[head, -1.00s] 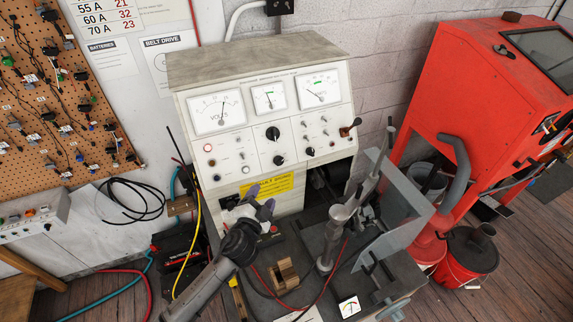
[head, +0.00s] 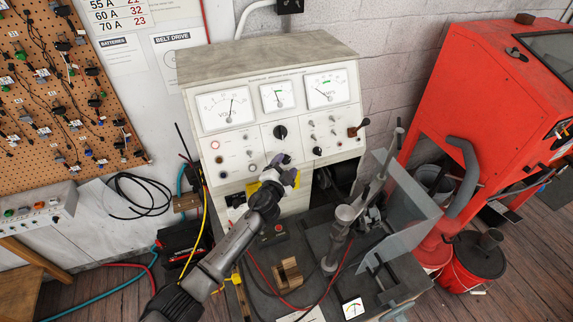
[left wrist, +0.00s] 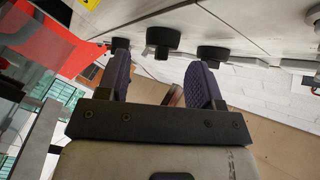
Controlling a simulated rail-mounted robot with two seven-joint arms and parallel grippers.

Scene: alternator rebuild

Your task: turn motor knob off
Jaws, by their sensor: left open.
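The grey test bench panel (head: 240,142) carries several dark knobs under its three gauges. An upper black knob (head: 280,132) and a right-hand black knob (head: 318,151) show clear in the head view; the lower middle knob is mostly hidden behind my gripper. I cannot read which one is the motor knob. My left gripper (head: 284,168) is open, in front of the panel's lower part. In the left wrist view its two fingers (left wrist: 158,88) are apart and empty, with a dark knob (left wrist: 162,40) beyond the gap. Contact is not visible. My right gripper is out of view.
A lever with a brown knob (head: 362,127) sticks out at the panel's right. A clear shield (head: 412,205) and a metal post (head: 337,235) stand on the bench top. A red cabinet (head: 480,90) stands at right, and red cables cross the bench front.

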